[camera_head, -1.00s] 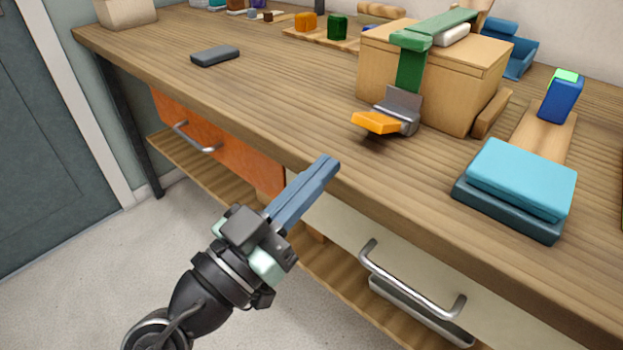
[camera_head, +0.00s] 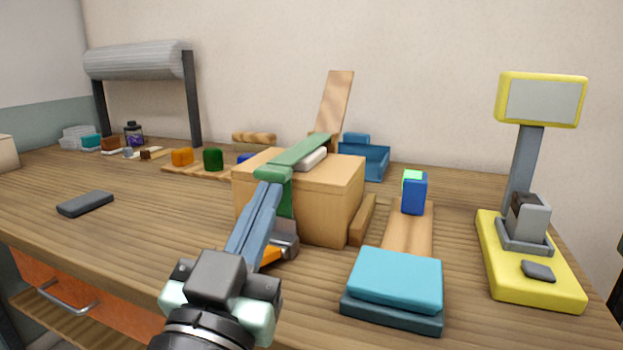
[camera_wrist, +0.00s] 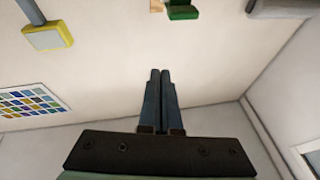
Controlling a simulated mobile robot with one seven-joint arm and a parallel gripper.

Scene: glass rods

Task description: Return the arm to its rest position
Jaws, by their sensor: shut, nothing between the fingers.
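My gripper (camera_head: 268,187) stands raised in front of the wooden box in the head view, its two blue-grey fingers pointing up and away. The fingers lie together with nothing between them. In the wrist view the shut fingers (camera_wrist: 160,74) point at the pale wall, clear of any object. In the head view the gripper overlaps the green strap (camera_head: 302,150) on the wooden box (camera_head: 335,195) and hides part of an orange piece (camera_head: 270,256). I cannot tell the exact gap between gripper and box.
A cyan block (camera_head: 395,278) on a dark base lies right of my gripper. A yellow scale-like stand (camera_head: 545,290) is at the right. A dark grey slab (camera_head: 86,204) lies at the left, with bare table around it. A blue tray (camera_head: 375,163) stands behind the box.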

